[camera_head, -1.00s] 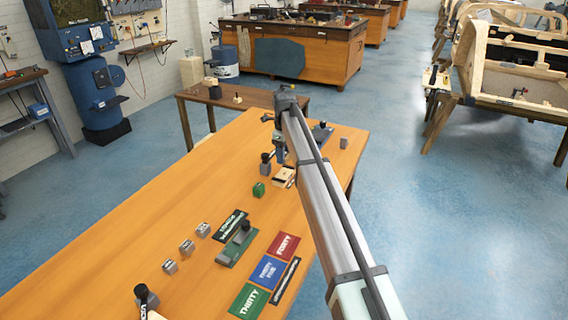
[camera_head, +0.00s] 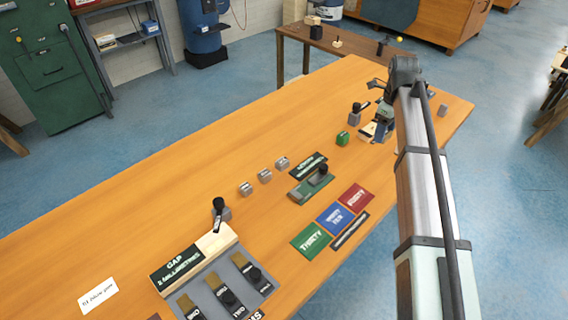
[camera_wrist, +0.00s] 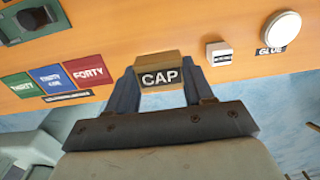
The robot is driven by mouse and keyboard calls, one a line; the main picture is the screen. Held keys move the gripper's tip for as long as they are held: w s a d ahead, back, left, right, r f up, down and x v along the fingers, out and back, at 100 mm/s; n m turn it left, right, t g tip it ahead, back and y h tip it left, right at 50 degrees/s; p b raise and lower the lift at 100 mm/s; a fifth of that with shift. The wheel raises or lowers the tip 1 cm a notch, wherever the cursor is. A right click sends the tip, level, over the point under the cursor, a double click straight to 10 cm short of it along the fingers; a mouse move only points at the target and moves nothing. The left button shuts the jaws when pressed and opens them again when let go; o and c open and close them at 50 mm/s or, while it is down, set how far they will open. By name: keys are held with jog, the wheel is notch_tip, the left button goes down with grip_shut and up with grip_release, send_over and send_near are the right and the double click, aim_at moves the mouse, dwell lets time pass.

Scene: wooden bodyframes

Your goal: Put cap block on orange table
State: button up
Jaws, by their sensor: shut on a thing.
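The cap block (camera_wrist: 159,75), a wooden block with a black label reading CAP, sits between the two fingers of my gripper (camera_wrist: 161,88) in the wrist view. The fingers are shut on its sides. The orange table (camera_head: 130,215) is a long wooden-topped table, and it fills the background of the wrist view (camera_wrist: 150,28). In the head view my gripper (camera_head: 384,122) is low over the far right part of this table. A pale block shows by its fingers, partly hidden. I cannot tell whether the cap block touches the tabletop.
Red (camera_head: 356,196), blue and green cards lie nearer. A white disc (camera_wrist: 281,27) marked GLUE is right. The table's left-middle is clear.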

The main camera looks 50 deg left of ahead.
aim_at(375, 163)
jog(key=shift+s+d+f, duration=0.1)
jog(key=shift+f, duration=2.45)
jog(key=shift+s+d+f, duration=0.1)
jog(key=shift+f, duration=2.4)
jog(key=shift+f, duration=0.15)
jog(key=o, duration=1)
notch_tip(375, 163, up, 12)
jog(key=shift+r, duration=0.2)
